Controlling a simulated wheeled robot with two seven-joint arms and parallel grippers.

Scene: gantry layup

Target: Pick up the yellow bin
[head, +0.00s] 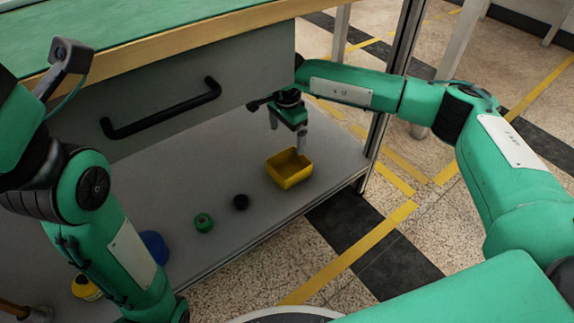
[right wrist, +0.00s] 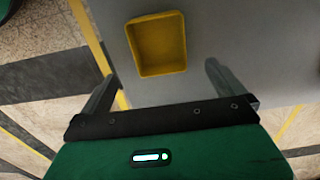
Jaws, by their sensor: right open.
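The yellow bin (head: 289,168) is a small open-topped box on the grey lower shelf, near its right end. It looks empty in the right wrist view (right wrist: 160,50), where it lies ahead of and between the two fingers. My right gripper (head: 288,133) is just above and behind the bin, pointing down. Its fingers (right wrist: 158,82) are spread wide with nothing between them, apart from the bin. My left arm comes in at the left of the head view, but its gripper is not in view.
The grey shelf (head: 235,228) also holds a black round item (head: 241,202), a green one (head: 204,222), a blue one (head: 154,246) and a yellow-and-black one (head: 86,288). A drawer front with a black handle (head: 162,108) hangs above. A metal post (head: 388,90) stands at right.

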